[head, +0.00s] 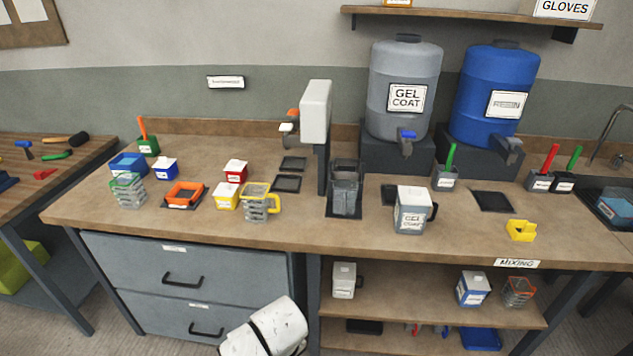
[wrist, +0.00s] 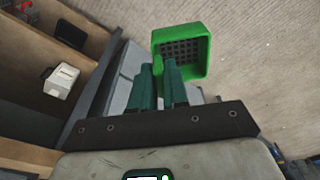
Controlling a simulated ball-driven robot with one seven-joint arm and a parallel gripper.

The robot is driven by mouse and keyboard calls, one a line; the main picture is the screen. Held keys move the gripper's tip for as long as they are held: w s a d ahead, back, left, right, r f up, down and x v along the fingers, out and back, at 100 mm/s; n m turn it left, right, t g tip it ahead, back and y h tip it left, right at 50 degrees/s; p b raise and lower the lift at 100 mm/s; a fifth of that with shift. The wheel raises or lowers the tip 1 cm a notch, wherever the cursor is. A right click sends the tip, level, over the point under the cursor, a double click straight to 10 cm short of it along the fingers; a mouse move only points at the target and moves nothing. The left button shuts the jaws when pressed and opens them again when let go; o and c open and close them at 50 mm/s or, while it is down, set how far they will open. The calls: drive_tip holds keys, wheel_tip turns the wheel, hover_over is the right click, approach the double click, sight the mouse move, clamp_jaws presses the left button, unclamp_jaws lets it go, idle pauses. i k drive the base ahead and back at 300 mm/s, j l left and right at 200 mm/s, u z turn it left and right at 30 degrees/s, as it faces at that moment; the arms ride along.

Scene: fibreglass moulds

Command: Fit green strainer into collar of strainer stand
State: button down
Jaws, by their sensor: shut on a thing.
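The green strainer (wrist: 204,62) is a square green cup with a dark mesh floor. It shows in the wrist view just past my fingertips. My gripper (wrist: 158,66) is shut on its near wall and holds it over the floor in front of the bench. The head view shows my white arm at the bottom, but not the fingers or the strainer. No stand is clearly labelled.
A green-rimmed ribbed holder (head: 130,195) and a yellow-rimmed ribbed cup (head: 260,207) flank the frame. A tall grey container (head: 345,190) and gel coat jug (head: 411,212) stand to the right. The drawer cabinet (head: 185,262) is below the bench top.

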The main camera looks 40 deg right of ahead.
sight(352, 169)
drive_tip(key=i+l+u, duration=0.15)
drive_tip(key=l, duration=0.2)
drive_tip(key=i+l+u, duration=0.1)
drive_tip(key=l, duration=0.3)
drive_tip(key=i+l+u, duration=0.15)
drive_tip(key=l, duration=0.2)
drive_tip(key=l+u, duration=0.15)
drive_tip(key=l, duration=0.25)
